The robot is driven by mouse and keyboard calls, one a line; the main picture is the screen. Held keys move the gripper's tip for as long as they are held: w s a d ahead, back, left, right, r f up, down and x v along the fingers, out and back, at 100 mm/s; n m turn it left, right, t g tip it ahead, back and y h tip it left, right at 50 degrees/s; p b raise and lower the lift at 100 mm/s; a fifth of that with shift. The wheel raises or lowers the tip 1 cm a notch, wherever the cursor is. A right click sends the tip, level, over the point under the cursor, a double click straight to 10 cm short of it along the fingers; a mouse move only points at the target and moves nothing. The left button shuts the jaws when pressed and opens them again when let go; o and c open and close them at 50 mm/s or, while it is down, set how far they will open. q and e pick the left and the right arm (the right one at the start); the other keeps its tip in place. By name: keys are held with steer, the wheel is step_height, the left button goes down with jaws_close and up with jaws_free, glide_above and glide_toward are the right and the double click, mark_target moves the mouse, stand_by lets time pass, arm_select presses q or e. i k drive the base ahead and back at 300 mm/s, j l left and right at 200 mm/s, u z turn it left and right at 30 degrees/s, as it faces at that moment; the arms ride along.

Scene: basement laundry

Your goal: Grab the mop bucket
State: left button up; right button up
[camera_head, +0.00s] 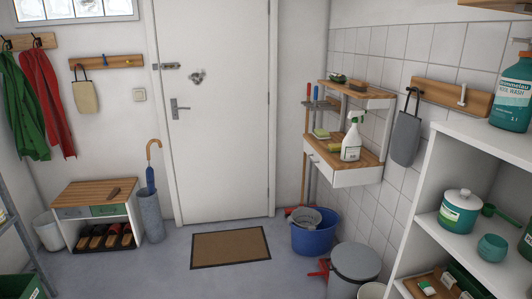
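A blue bucket (312,240) stands on the floor right of the door. It has a grey strainer-like insert (309,219) in its top. Mop or broom handles (306,150) lean on the wall behind it, and a red piece shows at the floor beside it. The round grey lid of a bin (355,261) stands in front of it to the right. Neither of my grippers shows in this view.
A brown doormat (230,247) lies before the white door (220,110). A small shoe bench (97,194) and an umbrella stand (151,216) are at the left. White shelving (432,187) fills the right side. The middle floor is clear.

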mark_target(313, 231)
steer(key=i+z, duration=0.15)
steer(key=i, duration=0.3)
steer(key=i+j+z, duration=0.15)
steer(key=i, duration=0.25)
steer(key=i+j+z, duration=0.15)
steer(key=i, duration=0.3)
steer(key=i+j+z, duration=0.15)
steer(key=i, duration=0.25)
